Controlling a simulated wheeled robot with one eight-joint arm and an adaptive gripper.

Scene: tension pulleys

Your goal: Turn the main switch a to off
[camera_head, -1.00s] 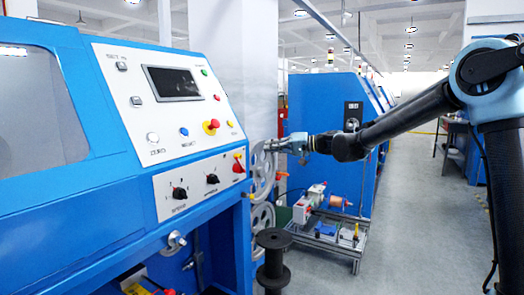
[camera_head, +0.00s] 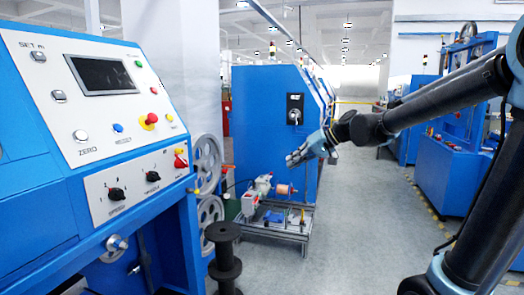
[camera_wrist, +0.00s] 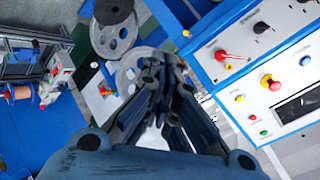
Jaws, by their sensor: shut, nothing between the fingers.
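The control panel (camera_head: 110,90) of the blue machine is at the left in the head view. A red rotary switch handle on a yellow plate (camera_head: 180,161), which looks like the main switch, sits at its lower right. In the wrist view the red handle (camera_wrist: 222,55) is right of my fingertips, with a clear gap. Its exact setting is too small to tell. My gripper (camera_head: 290,160) is right of the panel in the head view, shut and empty, touching nothing. Its fingers also show in the wrist view (camera_wrist: 165,75).
A red emergency button (camera_head: 152,118) and black knobs (camera_head: 116,194) are near the switch. Grey pulley wheels (camera_head: 208,165) and a black spool (camera_head: 224,255) stand beside the machine. A blue cabinet (camera_head: 260,110) is behind. The floor at right is open.

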